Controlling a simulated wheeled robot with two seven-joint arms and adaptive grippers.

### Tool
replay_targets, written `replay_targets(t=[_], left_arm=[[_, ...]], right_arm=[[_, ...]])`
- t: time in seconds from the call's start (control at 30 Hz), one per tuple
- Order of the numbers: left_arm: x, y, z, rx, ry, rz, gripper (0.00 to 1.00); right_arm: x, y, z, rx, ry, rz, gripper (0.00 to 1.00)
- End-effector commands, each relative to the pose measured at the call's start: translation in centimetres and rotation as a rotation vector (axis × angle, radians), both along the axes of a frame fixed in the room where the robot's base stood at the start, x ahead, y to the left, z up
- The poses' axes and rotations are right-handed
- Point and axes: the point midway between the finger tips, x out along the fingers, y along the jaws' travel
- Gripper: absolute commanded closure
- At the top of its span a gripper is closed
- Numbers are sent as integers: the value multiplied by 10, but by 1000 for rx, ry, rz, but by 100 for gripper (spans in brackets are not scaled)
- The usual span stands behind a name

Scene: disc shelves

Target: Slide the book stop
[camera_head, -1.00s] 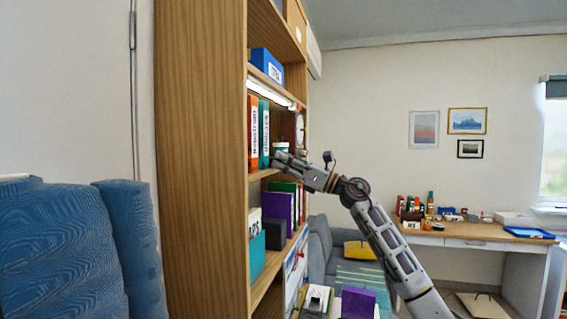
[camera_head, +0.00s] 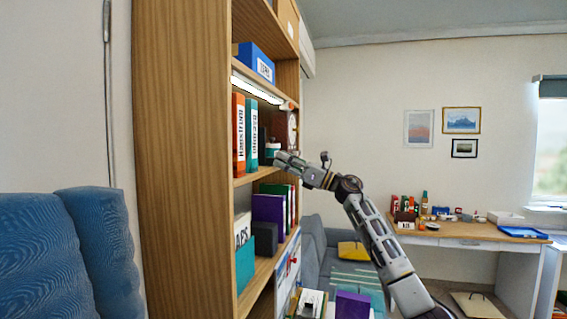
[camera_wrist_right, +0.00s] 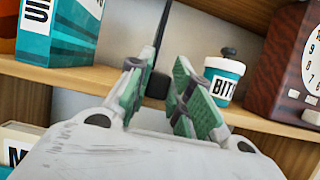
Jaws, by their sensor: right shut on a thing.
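The book stop (camera_wrist_right: 160,35) is a thin black upright in the right wrist view, with a dark foot low between my fingers. It stands on the shelf board to the right of the teal binder (camera_wrist_right: 62,28). My right gripper (camera_wrist_right: 158,82) has its green-padded fingers shut on its lower part. In the head view my right gripper (camera_head: 280,158) reaches into the lit shelf level, just right of the orange binder (camera_head: 239,135) and teal binder (camera_head: 252,134). I cannot make out the book stop clearly there. My left gripper is not in view.
A teal-labelled jar (camera_wrist_right: 224,82) with a dark knob stands close right of my fingers. A brown clock (camera_wrist_right: 290,60) stands beyond it. A wooden shelf board (camera_wrist_right: 270,124) runs beneath. The lower shelf holds a purple binder (camera_head: 268,210) and boxes.

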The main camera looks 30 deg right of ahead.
Motion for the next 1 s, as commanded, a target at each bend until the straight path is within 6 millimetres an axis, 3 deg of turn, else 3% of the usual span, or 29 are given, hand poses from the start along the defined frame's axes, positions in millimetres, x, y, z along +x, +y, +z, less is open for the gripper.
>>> replay_targets(t=[0.2, 0.23, 0.4, 1.0], left_arm=[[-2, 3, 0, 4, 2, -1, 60], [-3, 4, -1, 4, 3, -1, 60], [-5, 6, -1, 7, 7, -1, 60], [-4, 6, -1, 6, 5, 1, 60]], right_arm=[[0, 2, -3, -3, 4, 4, 100], [0, 2, -3, -3, 4, 4, 76], [0, 1, -2, -3, 4, 4, 57], [-5, -4, -6, -2, 5, 3, 57]])
